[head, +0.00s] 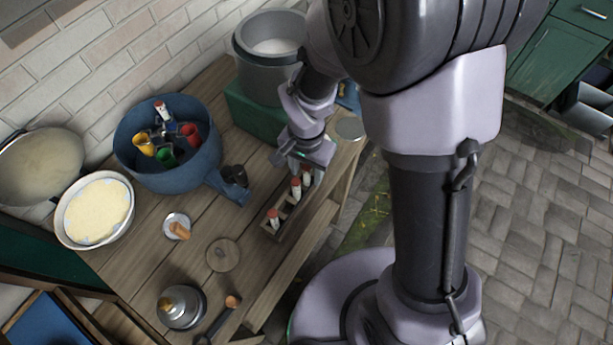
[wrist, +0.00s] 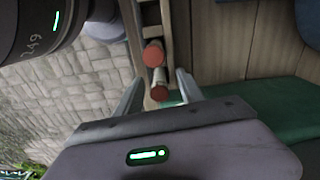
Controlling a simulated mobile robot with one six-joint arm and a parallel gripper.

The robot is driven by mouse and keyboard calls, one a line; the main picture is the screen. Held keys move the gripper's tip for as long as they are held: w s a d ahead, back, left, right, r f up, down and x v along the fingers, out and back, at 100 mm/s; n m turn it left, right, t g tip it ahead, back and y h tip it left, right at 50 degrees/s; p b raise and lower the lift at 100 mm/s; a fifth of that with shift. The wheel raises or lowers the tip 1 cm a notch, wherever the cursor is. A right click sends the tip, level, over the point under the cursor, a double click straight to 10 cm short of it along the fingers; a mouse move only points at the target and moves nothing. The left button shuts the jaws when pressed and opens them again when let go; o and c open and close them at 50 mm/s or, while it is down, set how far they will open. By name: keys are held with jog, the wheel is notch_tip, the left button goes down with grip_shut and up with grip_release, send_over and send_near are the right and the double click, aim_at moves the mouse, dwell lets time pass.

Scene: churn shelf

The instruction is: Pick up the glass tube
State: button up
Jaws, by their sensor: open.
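Several glass tubes with red-orange caps stand in a narrow wooden rack (head: 283,219) near the table's right edge. One tube (head: 273,219) stands at the near end, and two more (head: 296,189) (head: 307,178) stand close together at the far end. My gripper (head: 302,168) is open, pointing down just over the far end of the rack. In the wrist view, my open fingers (wrist: 159,77) straddle the line of two red caps, a farther one (wrist: 153,56) and a nearer one (wrist: 159,92). I cannot tell whether a finger touches a tube.
A blue pot (head: 140,177) with coloured cups stands at the left. A grey pot (head: 262,75) sits on a green box (head: 250,112) behind my gripper. A bowl (head: 68,230), a round wooden disc (head: 223,255) and a metal bell-like object (head: 182,307) are also there.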

jog(key=shift+r, duration=0.1)
jog(key=shift+c, duration=0.5)
grip_shut()
notch_tip(320, 180, up, 10)
jog(key=p, duration=0.3)
jog(key=shift+p, duration=0.35)
